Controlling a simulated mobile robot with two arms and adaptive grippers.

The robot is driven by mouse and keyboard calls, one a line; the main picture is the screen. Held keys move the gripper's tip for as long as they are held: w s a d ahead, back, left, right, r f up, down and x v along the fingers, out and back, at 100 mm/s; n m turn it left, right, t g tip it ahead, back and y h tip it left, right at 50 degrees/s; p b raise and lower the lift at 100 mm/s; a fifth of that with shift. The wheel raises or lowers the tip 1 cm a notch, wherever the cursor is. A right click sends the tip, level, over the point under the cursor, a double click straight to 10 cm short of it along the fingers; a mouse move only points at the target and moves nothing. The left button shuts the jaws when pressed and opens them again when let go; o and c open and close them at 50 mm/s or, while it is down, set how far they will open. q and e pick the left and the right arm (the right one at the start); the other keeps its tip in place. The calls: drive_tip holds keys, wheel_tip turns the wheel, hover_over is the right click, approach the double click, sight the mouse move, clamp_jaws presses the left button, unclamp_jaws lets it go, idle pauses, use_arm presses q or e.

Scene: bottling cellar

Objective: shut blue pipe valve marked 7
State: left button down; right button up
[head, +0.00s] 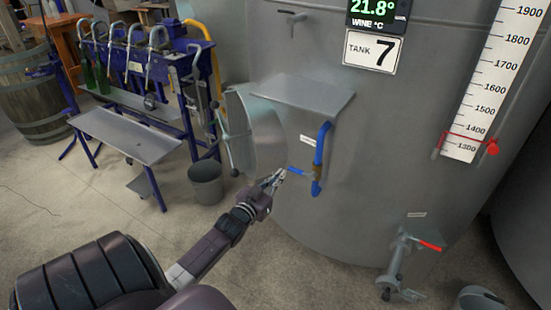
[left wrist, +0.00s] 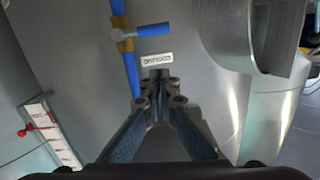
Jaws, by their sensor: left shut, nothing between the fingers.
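The tank (head: 420,130) bears a plate marked 7 (head: 373,50). On its front a blue pipe (head: 321,145) runs downward through a brass valve body (head: 317,172). The blue valve handle (head: 298,171) points left from the brass body, crosswise to the pipe. In the left wrist view the blue handle (left wrist: 154,30) also lies crosswise to the blue pipe (left wrist: 131,72). My left gripper (head: 279,174) is shut and empty, close to the handle's free end in the head view. In the wrist view its fingertips (left wrist: 158,80) appear apart from the handle. My right gripper is out of view.
A grey shelf-like plate (head: 305,92) juts out above the pipe. A lower outlet with a red handle (head: 430,245) is at the right. A grey bucket (head: 206,184) and a blue bottling rack (head: 130,130) stand left. The floor between is clear.

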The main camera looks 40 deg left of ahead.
use_arm(q)
drive_tip(key=shift+v, duration=1.15)
drive_tip(key=shift+r, duration=0.1)
drive_tip(key=s+d+f+g+h, duration=0.1)
drive_tip(key=s+d+f+g, duration=0.3)
drive_tip(key=f, duration=0.7)
drive_tip(key=s+d+f+m+g, duration=0.1)
drive_tip(key=s+d+f, duration=0.2)
drive_tip(key=s+f, duration=0.65)
drive_tip(key=s+d+f+g+h, duration=0.1)
drive_tip(key=s+d+f+g, duration=0.2)
drive_tip(key=f, duration=1.1)
drive_tip(key=s+d+f+m+g, duration=0.1)
drive_tip(key=s+d+f, duration=0.4)
drive_tip(key=s, duration=0.5)
drive_tip(key=s+d+f+m+g+h, duration=0.1)
drive_tip(key=s+d+f+g, duration=0.3)
drive_tip(key=s, duration=0.6)
drive_tip(key=s+d+f+m+g+h, duration=0.1)
drive_tip(key=s+d+f+g, duration=0.1)
drive_tip(key=s+d+f, duration=0.5)
drive_tip(key=s, duration=0.4)
drive_tip(key=shift+d+f+g, duration=0.25)
drive_tip(key=shift+d+g, duration=0.05)
drive_tip(key=shift+g, duration=0.1)
